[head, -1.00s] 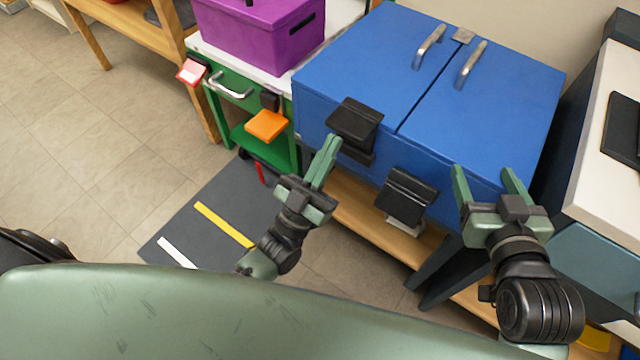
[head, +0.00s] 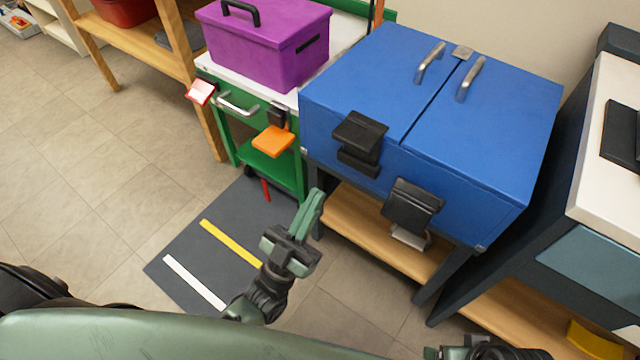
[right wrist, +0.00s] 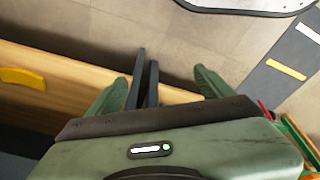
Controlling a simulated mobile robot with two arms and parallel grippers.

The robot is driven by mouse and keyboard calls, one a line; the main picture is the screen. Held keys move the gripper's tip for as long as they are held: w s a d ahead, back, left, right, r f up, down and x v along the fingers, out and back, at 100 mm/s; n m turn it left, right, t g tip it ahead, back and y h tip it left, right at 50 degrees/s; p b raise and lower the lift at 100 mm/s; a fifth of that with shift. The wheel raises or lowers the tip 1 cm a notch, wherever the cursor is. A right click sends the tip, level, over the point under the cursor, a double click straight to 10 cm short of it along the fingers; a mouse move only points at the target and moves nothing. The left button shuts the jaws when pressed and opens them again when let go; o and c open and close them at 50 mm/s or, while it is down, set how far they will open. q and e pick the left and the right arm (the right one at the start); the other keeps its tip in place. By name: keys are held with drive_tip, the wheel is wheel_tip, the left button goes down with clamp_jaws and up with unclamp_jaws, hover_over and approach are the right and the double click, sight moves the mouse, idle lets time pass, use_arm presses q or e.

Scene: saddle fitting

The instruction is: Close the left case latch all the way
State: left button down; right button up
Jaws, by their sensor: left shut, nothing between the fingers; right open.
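The blue case (head: 480,140) stands on a dark-legged stand with two black latches on its front. The left latch (head: 360,132) has its black flap standing out from the front, above a lower black part. The right latch (head: 413,205) has its flap hanging at a slant, over a light grey piece. My left gripper (head: 312,198) is shut and empty, below and left of the left latch and apart from it. My right gripper is open and empty in the right wrist view (right wrist: 160,85); in the head view only a bit shows at the bottom edge.
A green cart (head: 225,125) with a purple box (head: 265,45), an orange flap (head: 273,140) and a red-white flap (head: 200,92) stands left of the case. A wooden shelf (head: 375,235) lies beneath the case. A white-topped cabinet (head: 610,150) is at right.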

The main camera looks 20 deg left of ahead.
use_arm(q)
drive_tip(key=v, duration=0.4)
drive_tip(key=shift+a+f, duration=0.1)
drive_tip(key=shift+a, duration=0.15)
use_arm(e)
drive_tip(key=w+r, duration=0.1)
drive_tip(key=w+a+t, duration=0.1)
drive_tip(key=shift+w+r, duration=0.35)
drive_tip(key=shift+w, duration=0.05)
drive_tip(key=shift+s, duration=0.15)
drive_tip(key=shift+f, duration=0.1)
